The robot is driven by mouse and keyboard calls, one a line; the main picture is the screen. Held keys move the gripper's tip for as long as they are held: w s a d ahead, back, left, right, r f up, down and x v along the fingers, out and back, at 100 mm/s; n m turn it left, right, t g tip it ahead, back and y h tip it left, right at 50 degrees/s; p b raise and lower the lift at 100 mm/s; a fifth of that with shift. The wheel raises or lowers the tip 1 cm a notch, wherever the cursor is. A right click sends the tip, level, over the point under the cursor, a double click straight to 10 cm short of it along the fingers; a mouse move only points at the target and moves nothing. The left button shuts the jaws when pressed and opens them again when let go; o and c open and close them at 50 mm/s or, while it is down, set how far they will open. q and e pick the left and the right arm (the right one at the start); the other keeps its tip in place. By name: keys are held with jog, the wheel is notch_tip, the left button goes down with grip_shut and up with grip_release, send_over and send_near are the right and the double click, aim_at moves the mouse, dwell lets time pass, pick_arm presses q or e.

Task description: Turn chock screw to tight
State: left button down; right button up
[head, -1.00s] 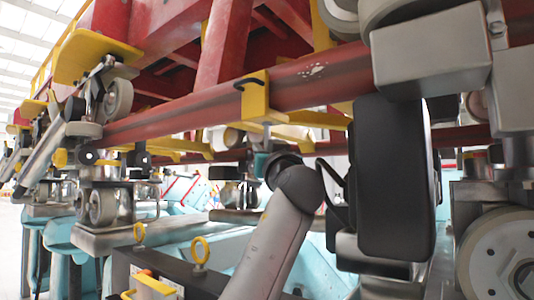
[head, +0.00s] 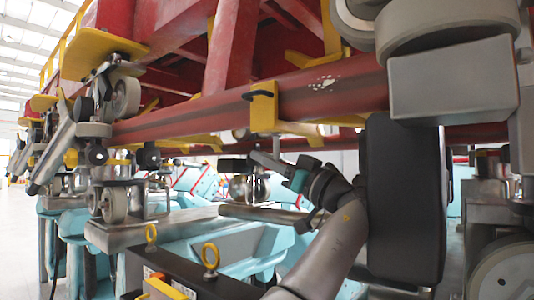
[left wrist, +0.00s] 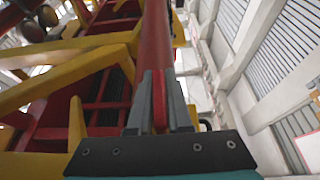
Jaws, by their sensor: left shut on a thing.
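My left gripper (head: 264,158) is in the middle of the head view, beyond a teal wrist band. It is just below a yellow bracket (head: 263,108) with a black handle on the red rail (head: 335,88). In the left wrist view its two grey fingers (left wrist: 159,103) are close together, with a narrow red piece (left wrist: 159,98) between them. I cannot tell whether this piece is the chock screw; no screw shows clearly in either view. A red tube (left wrist: 156,40) runs up beyond the fingers. My right gripper is not in view.
A large black block (head: 404,200) stands close at the right, below a grey metal block (head: 452,88) and wheels. Yellow rings (head: 211,255) rise from a dark beam at lower left. Teal supports (head: 235,245) lie behind.

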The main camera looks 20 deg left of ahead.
pick_arm(q)
jog(key=shift+g, duration=0.3)
jog(key=c, duration=0.9)
grip_release()
jog(key=shift+a, duration=0.1)
jog(key=shift+s+d+f, duration=0.15)
jog(key=shift+d+f, duration=0.1)
jog(key=shift+d, duration=0.2)
jog(key=b+v, duration=0.3)
jog(key=v, duration=0.8)
